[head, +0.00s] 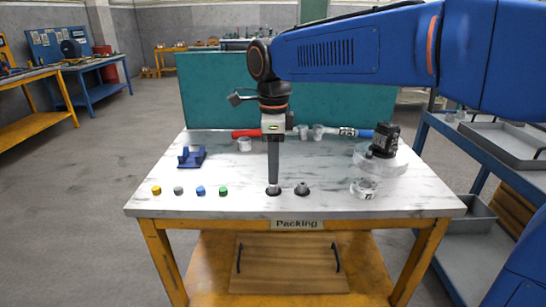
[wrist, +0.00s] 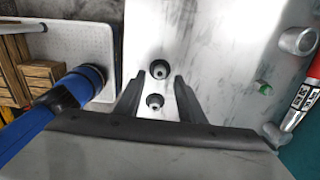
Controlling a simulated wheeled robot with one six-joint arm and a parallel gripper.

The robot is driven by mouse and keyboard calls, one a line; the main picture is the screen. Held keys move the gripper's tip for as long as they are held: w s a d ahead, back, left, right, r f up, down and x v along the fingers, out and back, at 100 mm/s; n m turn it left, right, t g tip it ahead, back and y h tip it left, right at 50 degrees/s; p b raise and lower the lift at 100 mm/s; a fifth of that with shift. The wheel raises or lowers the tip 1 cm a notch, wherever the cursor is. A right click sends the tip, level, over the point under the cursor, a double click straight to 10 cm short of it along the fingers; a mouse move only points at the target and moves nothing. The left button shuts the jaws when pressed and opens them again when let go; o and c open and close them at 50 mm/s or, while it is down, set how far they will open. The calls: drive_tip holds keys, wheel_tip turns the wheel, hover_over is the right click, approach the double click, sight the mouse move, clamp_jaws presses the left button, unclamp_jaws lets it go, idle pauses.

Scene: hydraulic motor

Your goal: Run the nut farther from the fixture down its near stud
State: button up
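Two dark round pieces with grey centres stand near the table's front edge. The left one (head: 273,192) is right under my gripper (head: 273,182); the right one (head: 302,188) stands a little to the right. In the wrist view, one piece (wrist: 155,101) lies between the spread fingers of my gripper (wrist: 158,80), and the other (wrist: 160,69) lies just beyond it. My fingers point down, open, with nothing clearly gripped. I cannot tell whether the fingertips touch the piece, nor tell nut from stud. A blue block (head: 191,157) sits at left; I cannot tell whether it is the fixture.
Several coloured caps (head: 200,190) line the front left. A clear ring (head: 364,188) is at right, with a black motor-like part (head: 383,140) on a clear disc (head: 370,160) behind. White cups and a red-handled tool (head: 246,133) lie at the back. A teal panel (head: 215,90) stands behind.

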drive_tip(key=shift+f, duration=2.2)
drive_tip(key=c, duration=0.6)
drive_tip(key=shift+o, duration=0.2)
drive_tip(key=shift+r, duration=3)
